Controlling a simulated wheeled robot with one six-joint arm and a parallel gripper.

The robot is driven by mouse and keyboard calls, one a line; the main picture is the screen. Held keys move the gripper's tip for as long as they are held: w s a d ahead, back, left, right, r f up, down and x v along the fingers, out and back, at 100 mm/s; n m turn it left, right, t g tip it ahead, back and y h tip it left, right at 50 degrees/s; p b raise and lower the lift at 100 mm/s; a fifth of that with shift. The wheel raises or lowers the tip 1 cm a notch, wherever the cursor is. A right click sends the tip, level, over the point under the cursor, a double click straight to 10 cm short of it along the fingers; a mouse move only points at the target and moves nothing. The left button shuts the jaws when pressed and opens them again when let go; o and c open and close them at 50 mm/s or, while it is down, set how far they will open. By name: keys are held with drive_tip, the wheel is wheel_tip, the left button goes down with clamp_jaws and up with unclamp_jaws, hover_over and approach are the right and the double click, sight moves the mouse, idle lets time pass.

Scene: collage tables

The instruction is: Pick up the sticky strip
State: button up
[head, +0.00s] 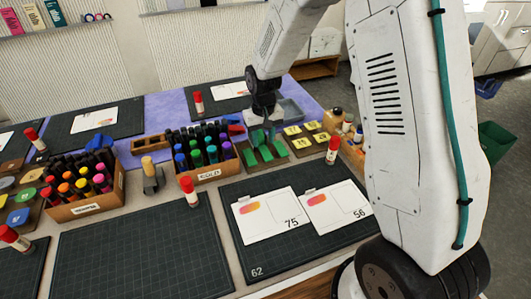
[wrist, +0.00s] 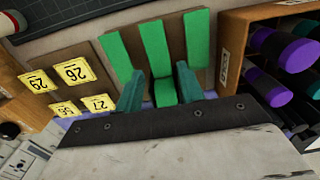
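Green strips lie side by side on a brown board: a left one (wrist: 118,50), a middle one (wrist: 155,45) and a right one (wrist: 197,38) in the wrist view. The green strips (head: 265,153) also show in the head view, below my gripper. My gripper (wrist: 160,86) is open, its two teal fingers apart around the near end of the middle strip. A short green piece (wrist: 164,93) shows between the fingers; I cannot tell whether it belongs to the middle strip. My gripper (head: 264,134) also shows over the board in the head view. Finger contact is unclear.
A box of dark-bodied markers (head: 203,170) labelled COLD stands close left of the board. Yellow numbered tags (head: 303,131) lie to its right. A red-capped glue stick (head: 332,150) stands at front right. White cards (head: 266,214) lie on the front mat (head: 240,258).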

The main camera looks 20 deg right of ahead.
sight(264, 149)
drive_tip(key=shift+f, duration=1.3)
drive_tip(key=shift+f, duration=0.25)
drive_tip(key=c, duration=0.4)
